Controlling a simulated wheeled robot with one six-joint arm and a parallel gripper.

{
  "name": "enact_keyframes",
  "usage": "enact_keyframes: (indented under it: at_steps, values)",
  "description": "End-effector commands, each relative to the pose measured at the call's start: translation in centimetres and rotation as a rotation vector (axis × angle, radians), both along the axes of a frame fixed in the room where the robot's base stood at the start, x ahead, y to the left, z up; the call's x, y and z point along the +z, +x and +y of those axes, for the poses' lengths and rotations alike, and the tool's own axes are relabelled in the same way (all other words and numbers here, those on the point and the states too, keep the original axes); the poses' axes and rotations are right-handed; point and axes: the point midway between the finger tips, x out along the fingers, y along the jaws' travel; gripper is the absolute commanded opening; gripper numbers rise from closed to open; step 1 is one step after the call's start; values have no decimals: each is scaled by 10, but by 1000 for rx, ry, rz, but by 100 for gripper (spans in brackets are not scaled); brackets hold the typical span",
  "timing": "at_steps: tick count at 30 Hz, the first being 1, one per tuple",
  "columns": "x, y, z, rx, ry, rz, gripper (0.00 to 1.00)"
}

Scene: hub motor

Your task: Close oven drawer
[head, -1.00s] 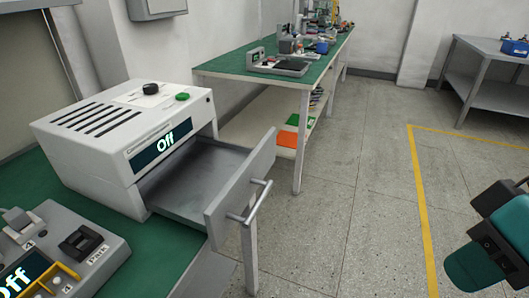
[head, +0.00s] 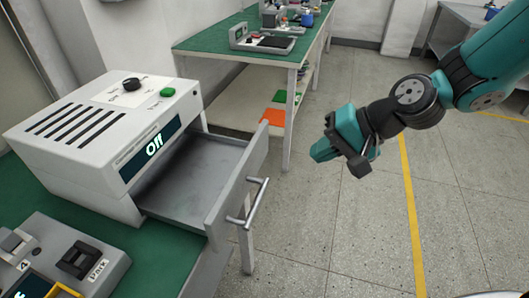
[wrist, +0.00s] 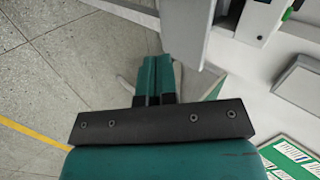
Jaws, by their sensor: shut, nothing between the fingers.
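The oven (head: 105,140) is a white box with a display reading "Off", standing on a green-topped bench. Its grey drawer (head: 193,180) is pulled out toward the right, past the bench edge, and looks empty. A metal bar handle (head: 258,203) is on the drawer front (head: 236,192). My gripper (head: 318,153) is to the right of the drawer front and apart from it, over the floor. In the wrist view my gripper (wrist: 154,78) has its two green fingers together with nothing between them.
A control box (head: 65,258) with switches sits on the bench in front of the oven. Behind stands a second green-topped table (head: 215,47) with equipment on it and an orange item (head: 272,117) on its shelf. The floor right of the drawer is free, with a yellow line (head: 410,205).

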Motion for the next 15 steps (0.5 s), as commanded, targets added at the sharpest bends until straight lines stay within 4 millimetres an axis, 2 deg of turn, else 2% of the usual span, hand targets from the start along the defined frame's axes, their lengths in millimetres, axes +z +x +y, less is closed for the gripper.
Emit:
enact_keyframes:
  at_steps: [3, 7, 15]
  values:
    - [-8, 14, -3, -80, 45, 31, 0]
    - [-18, 20, 4, -96, 56, 35, 0]
    - [-54, 31, 42, -89, 54, 37, 0]
